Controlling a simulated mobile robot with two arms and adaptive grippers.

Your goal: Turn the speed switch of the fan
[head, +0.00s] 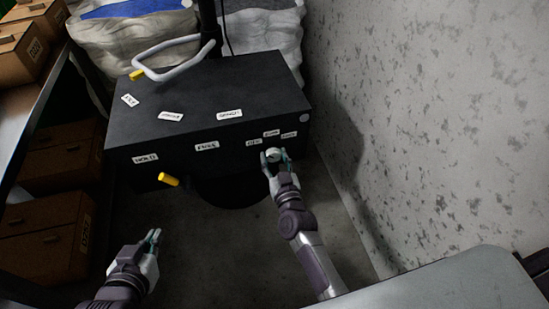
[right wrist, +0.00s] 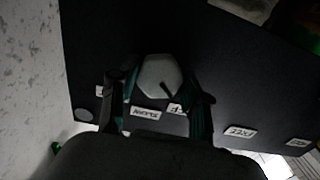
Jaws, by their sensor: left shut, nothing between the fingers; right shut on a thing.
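The speed switch, a pale faceted knob (head: 272,154), is on the front face of the black fan box (head: 185,98), near its right end. Small white labels surround it; their words are hard to read. In the right wrist view the knob (right wrist: 158,74) shows a dark pointer line and sits between the two fingers. My right gripper (head: 274,158) is shut on the knob, one finger on each side. My left gripper (head: 153,236) is shut and empty, low at the left, in front of the box and apart from it.
A yellow peg (head: 168,180) sticks out of the box's front left, and a light-grey loop handle (head: 168,72) rises at the back. Cardboard boxes (head: 48,240) stand at the left. A speckled wall (head: 420,120) is close on the right. Full sacks (head: 130,38) lie behind.

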